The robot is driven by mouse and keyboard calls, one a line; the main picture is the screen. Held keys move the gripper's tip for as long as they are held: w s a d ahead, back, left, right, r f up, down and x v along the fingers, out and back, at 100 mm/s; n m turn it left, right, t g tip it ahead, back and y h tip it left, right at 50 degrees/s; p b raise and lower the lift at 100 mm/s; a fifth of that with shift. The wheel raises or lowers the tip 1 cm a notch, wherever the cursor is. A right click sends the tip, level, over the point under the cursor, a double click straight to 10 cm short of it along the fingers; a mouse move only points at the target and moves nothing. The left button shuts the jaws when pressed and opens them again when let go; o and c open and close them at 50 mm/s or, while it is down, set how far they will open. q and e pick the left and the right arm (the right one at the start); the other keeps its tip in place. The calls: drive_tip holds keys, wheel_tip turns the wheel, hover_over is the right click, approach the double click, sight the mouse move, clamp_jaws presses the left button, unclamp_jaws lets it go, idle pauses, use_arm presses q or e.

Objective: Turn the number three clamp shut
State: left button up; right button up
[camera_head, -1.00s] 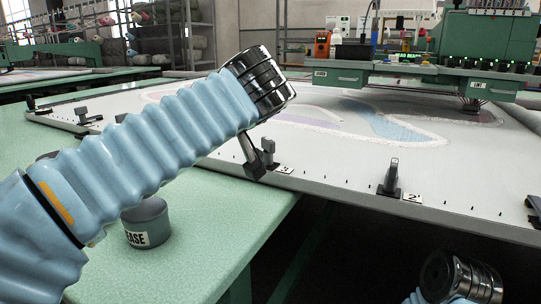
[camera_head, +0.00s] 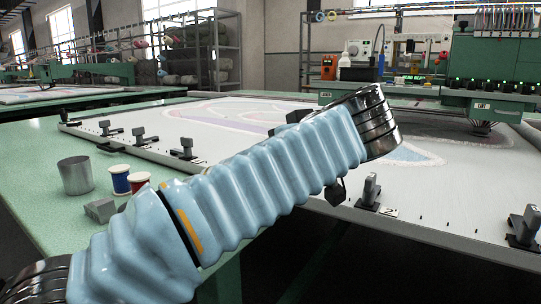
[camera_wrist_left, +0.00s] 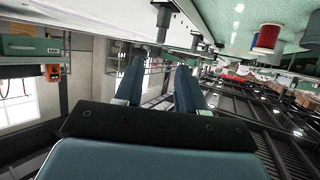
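The number three clamp cannot be made out in the head view; my left forearm crosses that stretch of the frame edge. The number two clamp (camera_head: 369,193) stands upright beside its "2" label (camera_head: 389,211). My left gripper (camera_head: 337,192) shows only as a dark tip below the wrist, just left of the number two clamp. In the left wrist view its two fingers (camera_wrist_left: 158,82) are apart with nothing between them. A clamp (camera_wrist_left: 163,22) shows beyond the fingertips there; its number is not readable. My right gripper is not in view.
More clamps (camera_head: 185,150) line the white frame's edge (camera_head: 455,250) at left, and another (camera_head: 525,228) is at right. A metal cup (camera_head: 75,175), thread spools (camera_head: 121,180) and a grey block (camera_head: 100,211) sit on the green table (camera_head: 35,190). The green tufting machine (camera_head: 490,70) stands behind.

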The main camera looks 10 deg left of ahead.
use_arm(q)
drive_tip(key=x, duration=1.1)
drive_tip(key=shift+w+a+f, duration=0.15)
drive_tip(key=shift+w+f, duration=0.05)
drive_tip(key=shift+f, duration=0.05)
clamp_jaws()
